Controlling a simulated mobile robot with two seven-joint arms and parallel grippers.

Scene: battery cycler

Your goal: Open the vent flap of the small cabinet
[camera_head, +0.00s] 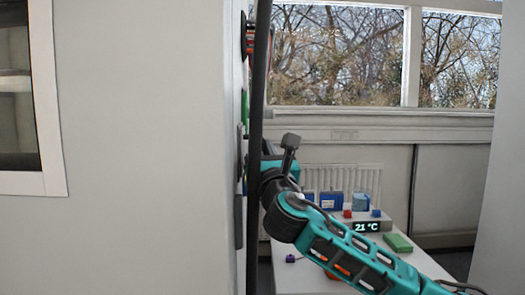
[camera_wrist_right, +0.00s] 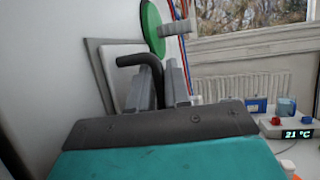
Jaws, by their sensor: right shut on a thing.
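In the right wrist view, a black bent handle (camera_wrist_right: 140,60) stands in front of a flat grey panel (camera_wrist_right: 107,62) on the pale upright face at left. The panel appears to be the vent flap; I cannot tell how far it stands from its frame. My right gripper (camera_wrist_right: 160,82) is shut on the handle, whose bent end sticks out to the left above the fingers. In the head view my teal right arm reaches up from the lower right to this face, seen edge-on, and the fingertips are hidden behind a dark vertical bar. My left gripper is not in view.
A green disc (camera_wrist_right: 152,27) with a grey knob and red and blue lines are just above the gripper. The dark vertical bar (camera_head: 258,90) crosses the head view. A white table (camera_head: 300,277) at right carries a 21 °C display (camera_head: 366,227), a green block (camera_head: 398,242) and small boxes.

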